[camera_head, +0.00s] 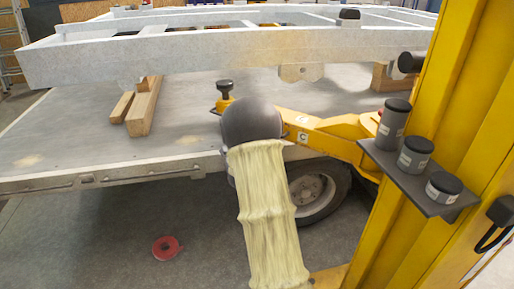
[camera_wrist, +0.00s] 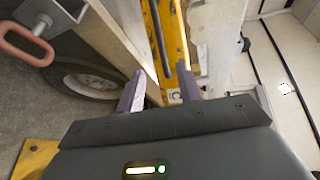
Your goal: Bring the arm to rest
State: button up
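I cannot make out the gripper in the head view.
The galvanized trailer frame (camera_head: 190,57) lies above the grey flat deck (camera_head: 75,130), with wooden blocks (camera_head: 143,106) between. A wheel (camera_head: 316,190) is below the deck edge. A red disc (camera_head: 166,247) lies on the floor. A dark shelf (camera_head: 405,180) at right carries three dark canisters.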

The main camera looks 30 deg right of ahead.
dwell(0.3)
jog(key=s+a+f+n+g+y, duration=0.1)
jog(key=s+a+n+y, duration=0.35)
jog(key=a+n, duration=0.5)
jog(key=s+a+f+n+g+y, duration=0.1)
jog(key=s+a+n+y, duration=0.35)
jog(key=a, duration=0.75)
jog(key=s+a+f+n+g+y, duration=0.1)
jog(key=s+a+n+g, duration=0.2)
jog(key=s+a+n, duration=0.35)
jog(key=s+a+f+n+g+y, duration=0.1)
jog(key=s+a+n+g, duration=0.2)
jog(key=s+n, duration=0.55)
notch_tip(320, 180, up, 26)
jog(key=s+m+p, duration=0.1)
jog(key=s+p, duration=0.1)
jog(key=p, duration=2.4)
jog(key=shift+s+d, duration=0.25)
jog(key=shift+s, duration=0.1)
jog(key=shift+f, duration=0.1)
